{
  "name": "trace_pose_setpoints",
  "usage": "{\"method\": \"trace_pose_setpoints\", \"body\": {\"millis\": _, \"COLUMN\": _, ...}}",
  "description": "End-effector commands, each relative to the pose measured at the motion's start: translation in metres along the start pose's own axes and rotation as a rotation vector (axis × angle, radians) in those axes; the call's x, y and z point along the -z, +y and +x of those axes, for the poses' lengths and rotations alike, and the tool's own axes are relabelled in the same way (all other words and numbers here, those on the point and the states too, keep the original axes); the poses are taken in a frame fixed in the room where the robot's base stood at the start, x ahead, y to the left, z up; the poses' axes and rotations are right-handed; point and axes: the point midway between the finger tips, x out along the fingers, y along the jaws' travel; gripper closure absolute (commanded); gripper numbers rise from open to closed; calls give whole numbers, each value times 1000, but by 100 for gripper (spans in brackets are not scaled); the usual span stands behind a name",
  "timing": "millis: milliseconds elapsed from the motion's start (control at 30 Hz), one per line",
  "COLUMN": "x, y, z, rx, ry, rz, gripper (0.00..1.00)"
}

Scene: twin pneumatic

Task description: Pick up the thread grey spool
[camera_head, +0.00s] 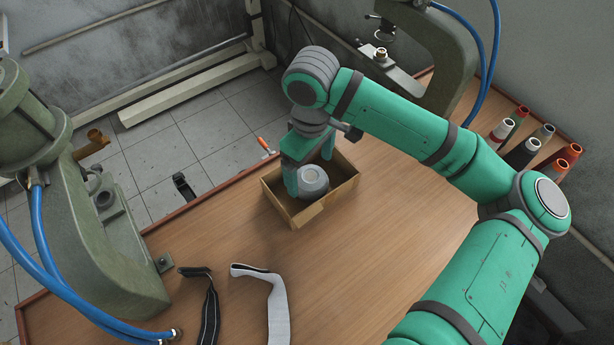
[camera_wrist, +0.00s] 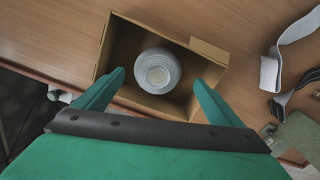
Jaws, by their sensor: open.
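The grey thread spool (camera_head: 313,181) stands in an open cardboard box (camera_head: 341,196) on the wooden table. In the wrist view the spool (camera_wrist: 157,71) shows from above as a pale grey ringed cylinder, near the middle of the box (camera_wrist: 205,49). My gripper (camera_head: 308,172) is over the box with its fingers pointing down. In the wrist view my gripper (camera_wrist: 160,83) is open, with one green finger to each side of the spool's near edge. I see no contact between the fingers and the spool. In the head view the gripper hides part of the box's far side.
Pneumatic presses stand at the left (camera_head: 85,220) and at the back right (camera_head: 450,60). Several coloured spools (camera_head: 520,152) stand at the right edge. A black strap (camera_head: 208,310) and a white strap (camera_head: 275,300) lie at the front. A screwdriver (camera_head: 264,145) lies by the far edge. The table's middle is clear.

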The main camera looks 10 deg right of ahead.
Motion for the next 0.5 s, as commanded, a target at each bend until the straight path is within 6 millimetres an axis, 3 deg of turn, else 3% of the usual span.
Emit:
{"method": "trace_pose_setpoints", "body": {"millis": 233, "x": -11, "y": 10, "z": 18, "rx": 0, "ry": 2, "rz": 28, "gripper": 10}}
{"method": "trace_pose_setpoints", "body": {"millis": 500, "x": 0, "y": 5, "z": 52, "rx": 1, "ry": 2, "rz": 7, "gripper": 10}}
